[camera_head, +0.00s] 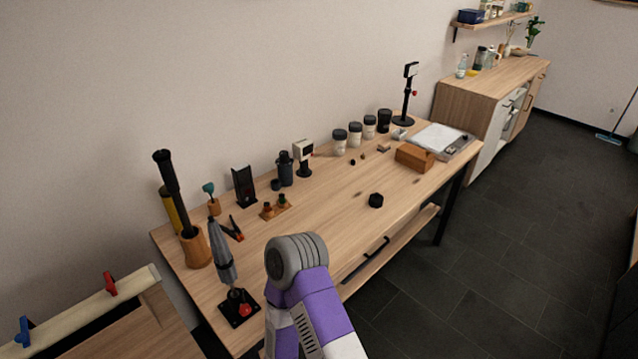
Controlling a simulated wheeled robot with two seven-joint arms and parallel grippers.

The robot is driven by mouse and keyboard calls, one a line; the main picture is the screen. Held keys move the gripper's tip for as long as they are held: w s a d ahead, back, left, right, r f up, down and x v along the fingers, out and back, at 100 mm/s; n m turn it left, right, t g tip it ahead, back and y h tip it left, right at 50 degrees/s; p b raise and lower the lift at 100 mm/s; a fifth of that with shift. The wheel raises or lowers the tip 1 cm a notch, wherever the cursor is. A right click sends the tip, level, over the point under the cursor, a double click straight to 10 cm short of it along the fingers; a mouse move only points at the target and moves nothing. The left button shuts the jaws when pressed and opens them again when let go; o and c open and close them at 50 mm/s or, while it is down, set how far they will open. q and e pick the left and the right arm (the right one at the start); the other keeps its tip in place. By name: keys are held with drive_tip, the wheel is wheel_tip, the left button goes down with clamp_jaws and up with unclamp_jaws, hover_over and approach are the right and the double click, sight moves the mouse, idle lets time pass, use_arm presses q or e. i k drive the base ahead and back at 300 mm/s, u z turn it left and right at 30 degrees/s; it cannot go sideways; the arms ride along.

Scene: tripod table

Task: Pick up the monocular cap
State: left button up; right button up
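A short, dark, faceted round piece (376,200) lies alone near the front edge of the wooden table and may be the monocular cap. A smaller dark piece (352,162) lies farther back; I cannot tell for sure which of the two is the cap. An upright dark cylinder (286,170) that could be the monocular stands toward the back of the table. One of my arms, purple and grey, rises from the bottom centre in front of the table. Neither of my grippers shows.
On the table (325,205), an orange-brown box (413,157) and a white-topped tray (440,139) are at the right. Several jars (354,134) line the back. A jointed stand (223,255) and a wooden holder (195,247) crowd the left. The middle is mostly clear.

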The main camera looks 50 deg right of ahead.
sight(376, 201)
drive_tip(key=z, duration=3.2)
drive_tip(key=i, duration=2.4)
drive_tip(key=u, duration=3.55)
drive_tip(key=i, duration=0.1)
drive_tip(key=u, duration=0.05)
